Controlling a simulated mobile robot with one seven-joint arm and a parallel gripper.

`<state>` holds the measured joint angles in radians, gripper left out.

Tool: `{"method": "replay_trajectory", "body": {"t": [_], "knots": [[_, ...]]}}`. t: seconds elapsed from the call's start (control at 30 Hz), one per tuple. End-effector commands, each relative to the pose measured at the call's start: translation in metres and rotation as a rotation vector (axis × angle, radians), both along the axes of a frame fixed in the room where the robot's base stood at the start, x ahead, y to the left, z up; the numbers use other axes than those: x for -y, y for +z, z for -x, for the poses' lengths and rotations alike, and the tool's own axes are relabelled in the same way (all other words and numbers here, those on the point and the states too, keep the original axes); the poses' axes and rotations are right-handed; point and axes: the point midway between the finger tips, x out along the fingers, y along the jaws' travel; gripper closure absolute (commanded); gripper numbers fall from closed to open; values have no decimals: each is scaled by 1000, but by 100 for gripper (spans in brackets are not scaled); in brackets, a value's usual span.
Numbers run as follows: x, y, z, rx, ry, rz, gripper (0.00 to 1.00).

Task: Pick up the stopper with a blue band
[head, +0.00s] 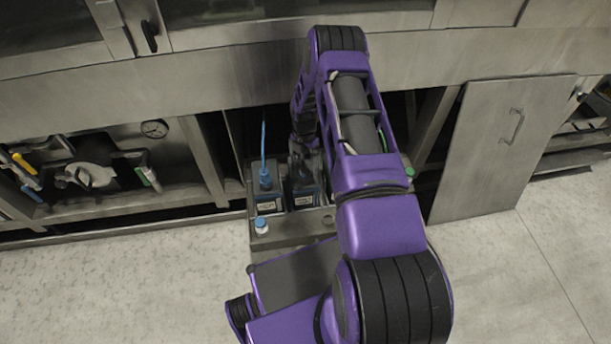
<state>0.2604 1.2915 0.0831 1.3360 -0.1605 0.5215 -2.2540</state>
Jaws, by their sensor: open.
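A small pale stopper with a blue band (261,225) stands on the front ledge of a grey carrier (290,228). Behind it is a dark bottle (264,197) with a white label and a blue cap (265,179), from which a thin blue tube rises. My gripper (305,172) is dark and partly hidden by my arm. It is open over a second labelled bottle (303,198), behind and to the right of the stopper. I cannot tell whether it touches that bottle. My arm hides the right part of the carrier.
The carrier stands before an open cabinet bay. A green cap (409,172) shows right of my arm. A left shelf (110,205) holds fittings and a gauge (154,129). A metal door panel (500,150) stands at right. The floor at front left is clear.

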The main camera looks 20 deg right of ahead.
Motion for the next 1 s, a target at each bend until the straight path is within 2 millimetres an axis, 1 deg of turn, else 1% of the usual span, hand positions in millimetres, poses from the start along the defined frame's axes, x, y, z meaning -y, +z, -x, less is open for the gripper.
{"method": "replay_trajectory", "body": {"t": [0.17, 0.33, 0.43, 0.5, 0.67, 0.7, 0.77, 0.9, 0.97, 1.0], "knots": [[0, -11, 3, -1, 0, 1, 0], [0, -38, 9, -2, 1, 0, 0], [0, -50, 8, 0, 0, 1, 0], [0, -53, 8, 1, 0, 1, 0], [1, -52, 7, 1, 0, 0, 0], [0, -52, 8, 1, 0, 0, 4], [1, -52, 8, 1, 0, 0, 14], [1, -52, 8, 1, 0, 0, 40], [1, -52, 8, 1, 0, 0, 50], [1, -52, 8, 1, 0, 1, 58]]}}
